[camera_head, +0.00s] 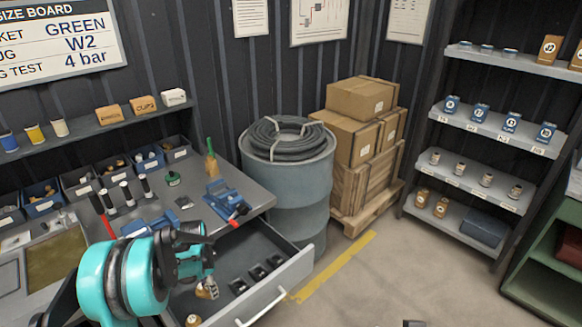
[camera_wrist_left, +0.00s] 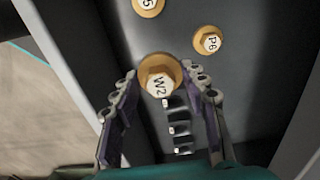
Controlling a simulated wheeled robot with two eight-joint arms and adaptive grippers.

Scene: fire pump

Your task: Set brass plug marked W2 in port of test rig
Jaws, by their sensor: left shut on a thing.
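The brass plug marked W2 (camera_wrist_left: 160,77) is between the fingertips of my left gripper (camera_wrist_left: 158,86), which is shut on it; its label faces the wrist camera. In the head view my left gripper (camera_head: 204,278) is over the open drawer (camera_head: 245,262), with the brass plug (camera_head: 207,291) at its tips. I cannot tell how far it is above the drawer floor. Two other brass plugs show in the wrist view, one marked P6 (camera_wrist_left: 208,41) and one whose mark is cut off (camera_wrist_left: 148,4). I cannot pick out the test rig or its port.
Several dark pieces (camera_head: 257,273) lie in the drawer. Shelves (camera_head: 500,120) stand right; floor between is clear.

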